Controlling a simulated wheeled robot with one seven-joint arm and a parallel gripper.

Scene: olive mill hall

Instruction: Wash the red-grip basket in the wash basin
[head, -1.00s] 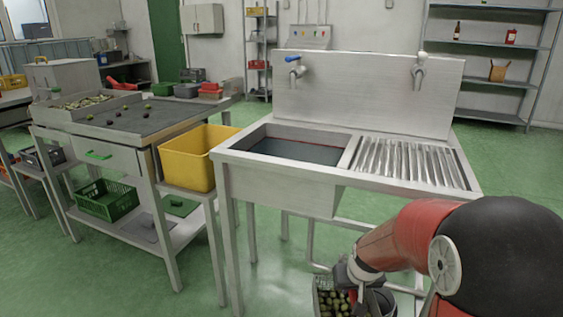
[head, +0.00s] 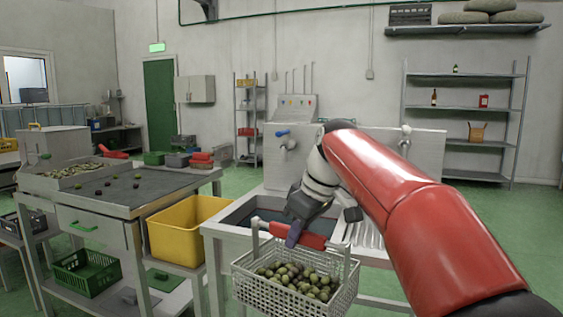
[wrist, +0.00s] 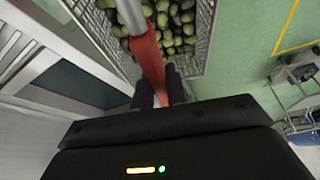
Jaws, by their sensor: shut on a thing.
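The red-grip basket (head: 296,286) is a pale wire basket of green and dark olives. It hangs upright in front of the sink's front edge in the head view, and its olives fill the top of the wrist view (wrist: 170,22). My gripper (head: 296,236) is shut on the basket's red grip (head: 308,239); the red grip also runs between the fingers in the wrist view (wrist: 148,60). The wash basin (head: 249,216) is the dark, water-filled hollow on the left of the steel sink, just behind the basket. My arm and the basket hide part of it.
A ribbed drainboard (head: 366,235) lies right of the basin. A yellow crate (head: 185,228) and a sorting table (head: 120,197) stand left.

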